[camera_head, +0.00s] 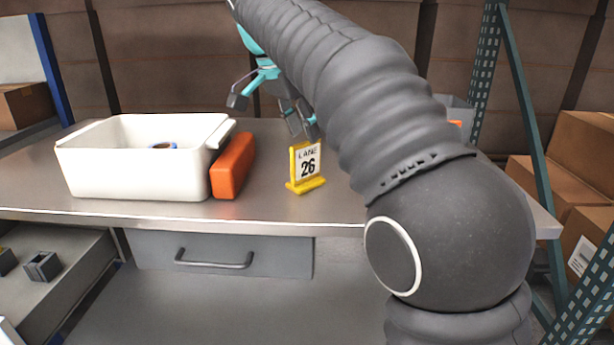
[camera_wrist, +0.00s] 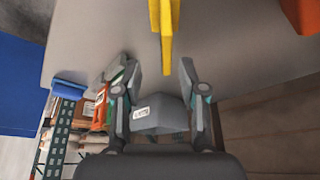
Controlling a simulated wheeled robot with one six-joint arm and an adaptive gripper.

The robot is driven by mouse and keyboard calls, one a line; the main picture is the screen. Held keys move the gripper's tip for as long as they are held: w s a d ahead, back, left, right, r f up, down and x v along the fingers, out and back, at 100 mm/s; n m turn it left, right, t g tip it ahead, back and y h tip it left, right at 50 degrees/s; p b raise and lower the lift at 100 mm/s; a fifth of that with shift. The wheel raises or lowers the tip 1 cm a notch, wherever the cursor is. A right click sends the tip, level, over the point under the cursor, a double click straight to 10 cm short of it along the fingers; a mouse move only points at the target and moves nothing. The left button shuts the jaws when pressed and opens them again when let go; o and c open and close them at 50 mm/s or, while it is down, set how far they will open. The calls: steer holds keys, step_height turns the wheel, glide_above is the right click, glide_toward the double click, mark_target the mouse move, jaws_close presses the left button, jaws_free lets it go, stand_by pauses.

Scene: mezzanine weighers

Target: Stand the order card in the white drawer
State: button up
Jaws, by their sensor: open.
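The order card (camera_head: 309,161) is white, reads "LANE 26", and stands upright in a yellow holder on the grey table, right of centre. In the wrist view its yellow holder (camera_wrist: 166,28) shows edge-on at the top, ahead of the fingertips and roughly in line with the gap between them. The white drawer (camera_head: 130,178) is an open-topped box on the table at the left; a small blue ring-like thing lies inside. My gripper (camera_head: 266,112) is open and empty, above and behind the card in the head view. It also shows open in the wrist view (camera_wrist: 160,72).
An orange block (camera_head: 232,166) lies against the drawer's right side, between it and the card. A grey bin (camera_wrist: 160,116) shows beyond the fingers. A closed grey drawer (camera_head: 220,254) is under the table. A green rack post (camera_head: 486,60) stands right. Bare table lies around the card.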

mark_target(304, 143)
steer(key=x, duration=0.2)
steer(key=shift+d+f, duration=0.1)
steer(key=shift+f, duration=0.15)
steer(key=f, duration=0.2)
steer(key=w+f+b, duration=0.1)
steer(key=shift+w+d+f, duration=0.1)
steer(key=shift+w+f, duration=0.1)
steer(key=shift+f, duration=0.15)
steer(key=shift+w+d+f+b, duration=0.2)
steer(key=shift+f+b, duration=0.15)
steer(key=shift+f, duration=0.25)
jaws_close()
